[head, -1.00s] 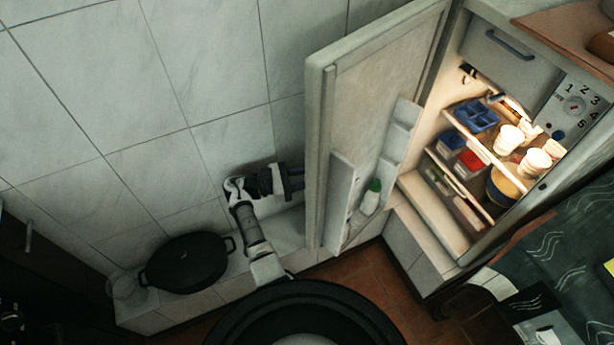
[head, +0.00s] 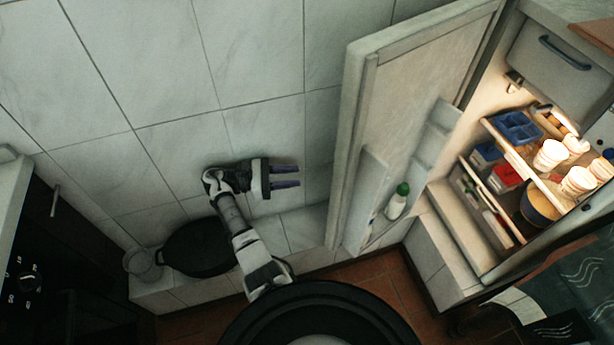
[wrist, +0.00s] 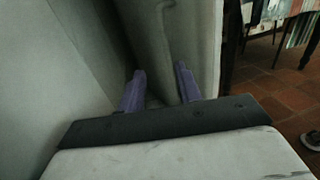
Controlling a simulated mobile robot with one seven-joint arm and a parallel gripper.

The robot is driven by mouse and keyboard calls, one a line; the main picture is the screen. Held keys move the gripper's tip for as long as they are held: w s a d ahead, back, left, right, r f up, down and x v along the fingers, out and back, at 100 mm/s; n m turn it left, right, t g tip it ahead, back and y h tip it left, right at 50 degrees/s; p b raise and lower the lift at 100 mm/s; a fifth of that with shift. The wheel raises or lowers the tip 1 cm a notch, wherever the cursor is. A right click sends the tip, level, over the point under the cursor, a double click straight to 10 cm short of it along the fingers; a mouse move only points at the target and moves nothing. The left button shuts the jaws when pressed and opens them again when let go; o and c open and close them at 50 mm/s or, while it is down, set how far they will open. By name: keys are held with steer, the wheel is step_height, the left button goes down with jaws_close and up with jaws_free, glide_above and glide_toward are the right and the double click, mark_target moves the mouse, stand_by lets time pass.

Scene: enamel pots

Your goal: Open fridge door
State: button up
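The fridge (head: 566,62) stands at the right of the head view with its lit inside showing. Its door (head: 405,110) is swung wide open toward the tiled wall, with shelves on its inner face. My gripper (head: 287,177) is left of the door's free edge, on its outer side, with a clear gap between them in the head view. The two purple fingers are apart with nothing between them. In the wrist view, the fingers (wrist: 160,88) point toward the pale outer side of the door (wrist: 197,35).
A black pot (head: 200,248) sits on a low tiled ledge (head: 285,235) beside a glass jar (head: 142,263). A stove (head: 30,280) is at the far left. A green-capped bottle (head: 398,201) stands in the door shelf. Red floor tiles lie below the open door.

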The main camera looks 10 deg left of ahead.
steer(key=shift+s+a, duration=0.2)
steer(key=shift+a, duration=0.5)
